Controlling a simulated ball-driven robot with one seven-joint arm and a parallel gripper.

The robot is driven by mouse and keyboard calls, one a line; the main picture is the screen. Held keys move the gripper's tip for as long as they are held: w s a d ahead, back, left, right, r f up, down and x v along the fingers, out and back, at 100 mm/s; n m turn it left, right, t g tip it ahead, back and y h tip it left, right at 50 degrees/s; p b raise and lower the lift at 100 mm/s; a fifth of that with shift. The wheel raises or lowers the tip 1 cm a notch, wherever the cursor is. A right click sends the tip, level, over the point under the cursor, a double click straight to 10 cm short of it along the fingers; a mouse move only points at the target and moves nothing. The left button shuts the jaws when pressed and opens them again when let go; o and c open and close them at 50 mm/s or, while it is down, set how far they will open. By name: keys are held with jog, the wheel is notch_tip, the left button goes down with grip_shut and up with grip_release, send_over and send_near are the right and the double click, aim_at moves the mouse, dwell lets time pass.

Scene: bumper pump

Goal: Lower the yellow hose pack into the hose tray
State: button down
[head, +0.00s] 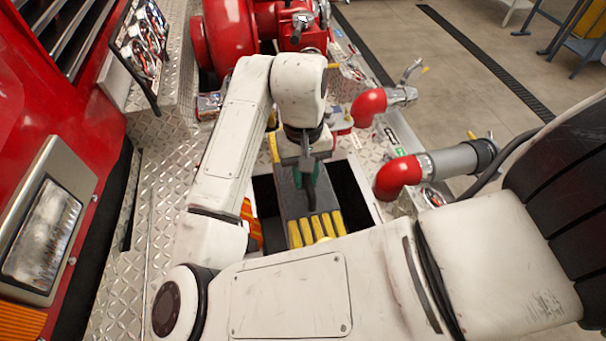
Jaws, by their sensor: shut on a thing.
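The yellow hose pack (315,228) shows yellow folds at its near end and a grey top with a dark strap or handle. It is in or just above the opening of the hose tray, and I cannot tell whether it touches the bottom. The hose tray is a dark recess with a pale rim (369,196) in the bumper deck. Dark gaps show on both sides of the pack. My gripper (309,182) points down at the top of the pack and is shut on it. My arm hides the near part of the tray and pack.
Red elbow fittings with a grey nozzle (455,161) stand right of the tray. A red pump housing (230,38) is behind. An orange striped item (251,222) is at the tray's left. The red truck front (70,120) rises at left, beside diamond plate (160,165).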

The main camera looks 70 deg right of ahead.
notch_tip(320, 180, down, 3)
jog(key=shift+r+b, duration=0.1)
jog(key=shift+b, duration=0.95)
notch_tip(320, 180, down, 30)
jog(key=b, duration=2)
jog(key=shift+f+b, duration=0.4)
jog(key=shift+f, duration=0.15)
jog(key=c, duration=0.9)
grip_release()
jog(key=shift+o, duration=0.2)
jog(key=shift+f, duration=0.1)
jog(key=o, duration=0.3)
jog(key=shift+o, duration=0.2)
